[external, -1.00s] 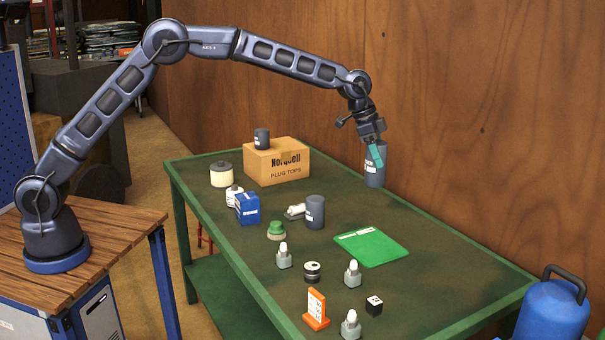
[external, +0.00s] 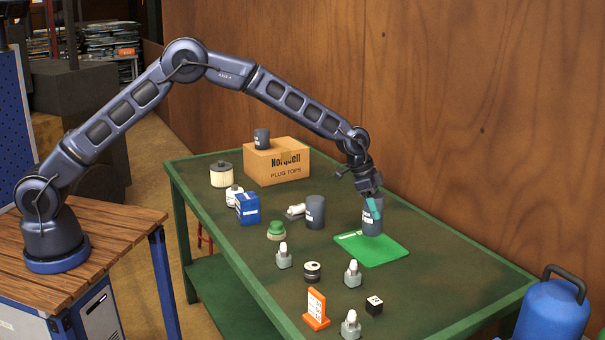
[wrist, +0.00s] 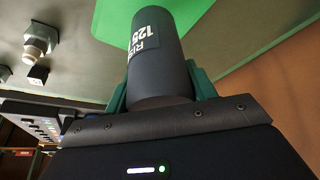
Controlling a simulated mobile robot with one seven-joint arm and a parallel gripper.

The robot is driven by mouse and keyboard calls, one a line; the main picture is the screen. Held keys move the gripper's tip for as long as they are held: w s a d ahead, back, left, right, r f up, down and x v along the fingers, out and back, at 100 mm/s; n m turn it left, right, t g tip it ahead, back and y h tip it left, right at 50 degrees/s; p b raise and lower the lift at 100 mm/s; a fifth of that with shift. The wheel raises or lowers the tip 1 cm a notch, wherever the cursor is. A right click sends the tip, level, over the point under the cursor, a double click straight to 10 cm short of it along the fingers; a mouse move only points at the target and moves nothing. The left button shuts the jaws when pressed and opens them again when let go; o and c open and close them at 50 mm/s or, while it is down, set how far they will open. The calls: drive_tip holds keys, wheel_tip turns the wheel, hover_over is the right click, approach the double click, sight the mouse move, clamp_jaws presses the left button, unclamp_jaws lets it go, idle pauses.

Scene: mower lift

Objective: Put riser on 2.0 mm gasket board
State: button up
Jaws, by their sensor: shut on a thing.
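The riser (external: 372,222) is a dark grey cylinder with a white label; in the wrist view the riser (wrist: 158,60) shows part of the text "RIS" and "125". My gripper (external: 373,208) is shut on it, with teal fingers on both sides. The riser is upright over the back part of the green gasket board (external: 378,252), which lies flat on the table. Its lower end appears at or just above the board; I cannot tell if it touches. The green board (wrist: 200,12) also shows behind the riser in the wrist view.
Another dark cylinder (external: 315,212) stands left of the board, and one (external: 262,138) sits on the cardboard box (external: 277,162). Several small grey pieces with white tops, a black cube (external: 374,305) and an orange sign (external: 316,309) stand in front. The table's right end is clear.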

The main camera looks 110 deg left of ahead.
drive_tip(key=shift+f, duration=2.05)
drive_tip(key=shift+f, duration=0.1)
drive_tip(key=o, duration=1.3)
drive_tip(key=shift+f, duration=0.1)
drive_tip(key=shift+c, duration=0.2)
drive_tip(key=v, duration=1.2)
drive_tip(key=s+d+r, duration=0.5)
drive_tip(key=d+r, duration=0.3)
drive_tip(key=s+d+r, duration=0.4)
drive_tip(key=d+r, duration=0.4)
drive_tip(key=s+d+r, duration=0.8)
drive_tip(key=s+d, duration=0.4)
drive_tip(key=s, duration=0.2)
drive_tip(key=s+d+r, duration=0.1)
drive_tip(key=s+d, duration=0.3)
drive_tip(key=s, duration=0.4)
drive_tip(key=s+d+r, duration=0.1)
drive_tip(key=s+d, duration=0.3)
drive_tip(key=s, duration=0.4)
drive_tip(key=s+d+f, duration=0.2)
drive_tip(key=s, duration=0.7)
drive_tip(key=s+d+f, duration=0.2)
drive_tip(key=s, duration=0.7)
drive_tip(key=shift+f, duration=0.35)
